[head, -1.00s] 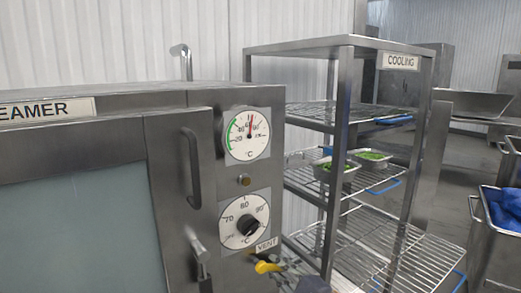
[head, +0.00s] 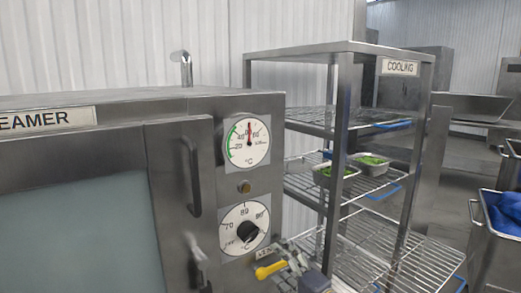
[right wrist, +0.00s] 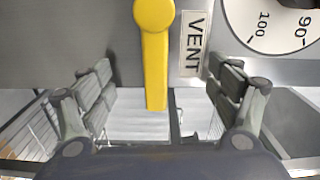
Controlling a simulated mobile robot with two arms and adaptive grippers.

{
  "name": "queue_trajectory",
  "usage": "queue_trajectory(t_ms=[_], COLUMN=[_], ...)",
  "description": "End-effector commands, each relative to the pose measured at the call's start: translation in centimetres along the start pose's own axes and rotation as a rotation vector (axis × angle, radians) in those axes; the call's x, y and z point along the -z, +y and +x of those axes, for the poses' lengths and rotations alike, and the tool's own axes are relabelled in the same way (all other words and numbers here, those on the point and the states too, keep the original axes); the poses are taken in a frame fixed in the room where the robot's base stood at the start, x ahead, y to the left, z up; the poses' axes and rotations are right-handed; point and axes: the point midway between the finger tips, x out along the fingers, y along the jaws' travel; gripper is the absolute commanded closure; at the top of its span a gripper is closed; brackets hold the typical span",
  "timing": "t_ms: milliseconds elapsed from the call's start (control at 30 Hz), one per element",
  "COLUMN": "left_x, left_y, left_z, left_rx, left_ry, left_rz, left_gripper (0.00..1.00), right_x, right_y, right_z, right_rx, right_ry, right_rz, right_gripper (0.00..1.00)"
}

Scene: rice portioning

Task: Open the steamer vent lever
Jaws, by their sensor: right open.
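The yellow vent lever (head: 269,270) sits low on the right side of the steamer front (head: 265,185), beside the VENT label (head: 265,252). In the right wrist view the lever (right wrist: 155,65) has a round pivot at the top and a straight arm reaching down between my fingers. My right gripper (head: 291,265) is just right of the lever in the head view. In the wrist view it is open (right wrist: 164,84), one finger on each side of the lever, with visible gaps. I see no contact. My left gripper is not in view.
Above the lever are a knob dial (head: 245,228) and a temperature gauge (head: 247,142). The steamer door handle (head: 192,170) stands out to their left. A cooling rack (head: 341,150) with trays of green food (head: 370,161) stands close on the right. A bin (head: 491,240) is farther right.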

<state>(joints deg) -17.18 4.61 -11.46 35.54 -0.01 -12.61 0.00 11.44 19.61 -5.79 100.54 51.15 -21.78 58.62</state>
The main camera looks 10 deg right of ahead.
Motion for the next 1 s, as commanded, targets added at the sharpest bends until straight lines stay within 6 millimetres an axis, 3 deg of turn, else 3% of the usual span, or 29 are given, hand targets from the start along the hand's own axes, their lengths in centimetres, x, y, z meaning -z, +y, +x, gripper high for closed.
queue_trajectory(t_ms=[267, 1000], left_x=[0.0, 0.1], left_y=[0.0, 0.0], left_z=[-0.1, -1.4], left_rx=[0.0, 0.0], left_ry=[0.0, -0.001], left_rz=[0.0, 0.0], left_gripper=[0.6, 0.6], right_x=[0.0, 0.0], right_y=[0.1, 0.1], right_z=[-0.2, -7.4], right_rx=[-0.002, -0.003], right_ry=[0.0, 0.0], right_rz=[0.002, 0.001], right_gripper=[0.17, 0.17])
